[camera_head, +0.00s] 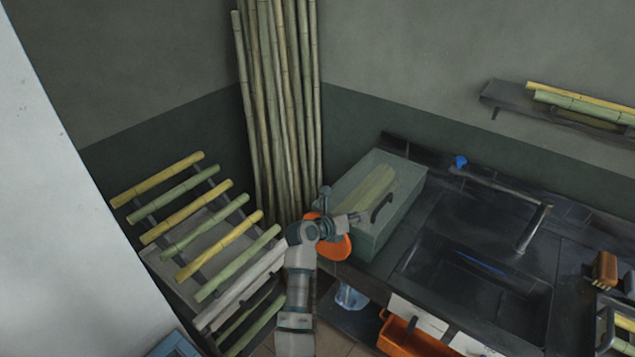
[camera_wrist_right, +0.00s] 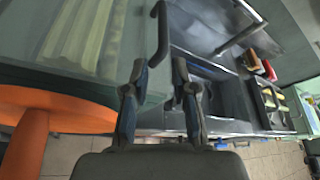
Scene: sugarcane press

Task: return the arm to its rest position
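My right arm comes up from the bottom of the head view and bends right. Its gripper (camera_head: 362,215) is beside the near side of a translucent green box (camera_head: 375,245), close to the box's dark handle (camera_head: 382,206). In the right wrist view the two fingers (camera_wrist_right: 159,68) are apart with nothing between them. The dark handle (camera_wrist_right: 161,35) shows just beyond the fingertips, and I cannot tell if they touch it. Pale green cane (camera_wrist_right: 80,35) lies inside the box. My left gripper is not in view.
An orange round-topped stool (camera_head: 337,246) is just below the right arm's wrist. A rack of cane sticks (camera_head: 200,222) stands at left, with tall canes (camera_head: 280,110) in the corner. The dark counter with a sink (camera_head: 480,285) extends right. An orange drawer (camera_head: 405,340) is open below.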

